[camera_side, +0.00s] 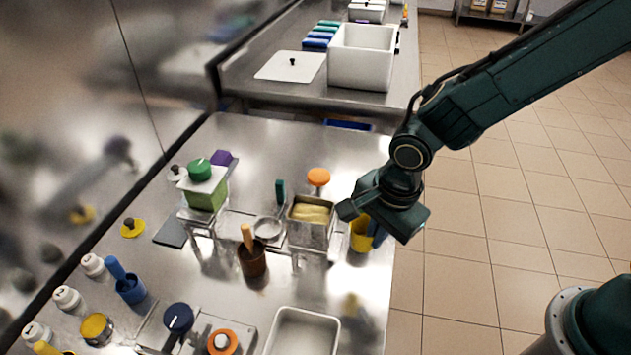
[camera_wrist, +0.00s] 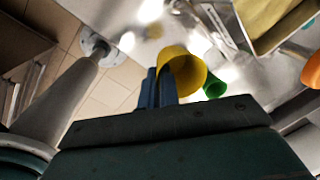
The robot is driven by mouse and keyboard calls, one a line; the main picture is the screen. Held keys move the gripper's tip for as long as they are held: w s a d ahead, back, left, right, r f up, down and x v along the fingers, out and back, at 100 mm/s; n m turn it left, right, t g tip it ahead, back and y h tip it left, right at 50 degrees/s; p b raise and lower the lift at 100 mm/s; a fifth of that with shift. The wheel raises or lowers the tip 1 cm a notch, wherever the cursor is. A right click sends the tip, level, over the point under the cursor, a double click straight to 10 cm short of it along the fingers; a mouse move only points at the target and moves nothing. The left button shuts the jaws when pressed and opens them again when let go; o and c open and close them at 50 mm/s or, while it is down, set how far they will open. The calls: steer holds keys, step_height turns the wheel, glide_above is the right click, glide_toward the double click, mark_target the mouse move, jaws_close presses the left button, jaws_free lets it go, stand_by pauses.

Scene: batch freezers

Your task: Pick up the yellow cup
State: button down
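The yellow cup (camera_side: 360,233) is by the right edge of the steel table in the side view, just below my gripper (camera_side: 376,238). One blue finger shows along the cup's right side there. In the wrist view, the two blue fingers of my gripper (camera_wrist: 158,88) stand close together with a narrow gap. The yellow cup (camera_wrist: 188,72) is at their right, and the right finger overlaps its left edge. I cannot tell whether the fingers pinch the cup's wall or are only beside it.
A green cup (camera_wrist: 215,87) is close beside the yellow cup in the wrist view. A metal container with yellow contents (camera_side: 311,214) stands left of my gripper, with an orange-topped item (camera_side: 318,178) behind it. An empty tray (camera_side: 304,332) is in front.

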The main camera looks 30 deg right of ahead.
step_height(320, 180, up, 10)
steer(key=shift+r, duration=0.2)
stand_by(0.8)
steer(key=w+d+f+n+g+y, duration=0.1)
steer(key=w+d+f+n, duration=0.55)
steer(key=d, duration=0.45)
steer(key=w+d+f+n, duration=0.55)
steer(key=d+n, duration=0.25)
steer(key=d, duration=0.2)
steer(key=w+a+r, duration=0.3)
steer(key=w+a, duration=0.1)
steer(key=a, duration=0.3)
steer(key=w+a+r, duration=0.2)
steer(key=w+a, duration=0.2)
steer(key=a, duration=0.2)
steer(key=a+r+m, duration=0.1)
steer(key=a+r, duration=0.3)
steer(key=a, duration=0.4)
steer(key=a+r, duration=0.4)
steer(key=a, duration=0.5)
steer(key=shift+a+r+m, duration=0.25)
steer(key=shift+r+m, duration=0.1)
steer(key=shift+f, duration=0.1)
